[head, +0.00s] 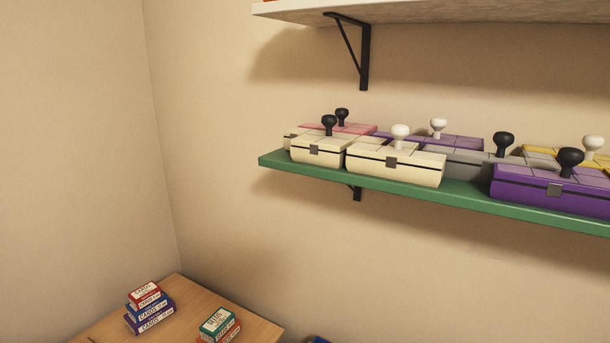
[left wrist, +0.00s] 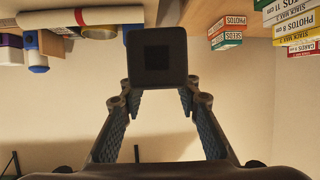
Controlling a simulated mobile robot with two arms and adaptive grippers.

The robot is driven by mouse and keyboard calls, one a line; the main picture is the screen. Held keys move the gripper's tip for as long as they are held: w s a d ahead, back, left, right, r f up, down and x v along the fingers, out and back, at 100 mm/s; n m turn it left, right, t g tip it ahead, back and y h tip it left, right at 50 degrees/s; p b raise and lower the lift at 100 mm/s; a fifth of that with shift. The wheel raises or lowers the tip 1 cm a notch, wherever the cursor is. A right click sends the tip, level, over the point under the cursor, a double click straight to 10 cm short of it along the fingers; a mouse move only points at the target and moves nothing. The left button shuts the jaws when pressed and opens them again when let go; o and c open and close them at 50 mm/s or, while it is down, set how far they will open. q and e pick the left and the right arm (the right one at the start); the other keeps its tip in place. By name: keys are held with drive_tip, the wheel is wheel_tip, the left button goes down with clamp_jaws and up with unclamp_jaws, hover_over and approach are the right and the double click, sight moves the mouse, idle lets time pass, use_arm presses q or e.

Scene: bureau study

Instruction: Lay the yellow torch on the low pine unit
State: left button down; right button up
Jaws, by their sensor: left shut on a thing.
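In the left wrist view, my left gripper (left wrist: 160,95) is shut on a dark, square-ended thing (left wrist: 155,35), seen end-on between the fingertips. No yellow shows on it, so I cannot tell for sure that it is the torch. No yellow torch shows in the head view. A low wooden top (head: 185,325), which may be the pine unit, is at the lower left of the head view. Neither gripper shows in the head view, and my right gripper is in no view.
Card boxes (head: 150,312) and a green-topped box stack (head: 218,322) stand on the wooden top, with bare wood between. A green shelf (head: 465,198) holds several lidded boxes with knobs. The wrist view appears upside down, with box stacks (left wrist: 225,30) and a white roll (left wrist: 33,45) near its top.

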use_arm(q)
drive_tip(key=s+r+m+g+h, duration=0.3)
drive_tip(key=r+m+g+h, duration=0.1)
drive_tip(key=r, duration=1.1)
drive_tip(key=shift+a+m+g+h, duration=0.3)
drive_tip(key=shift+m+h, duration=0.5)
drive_tip(key=shift+m, duration=0.3)
drive_tip(key=shift+r, duration=0.1)
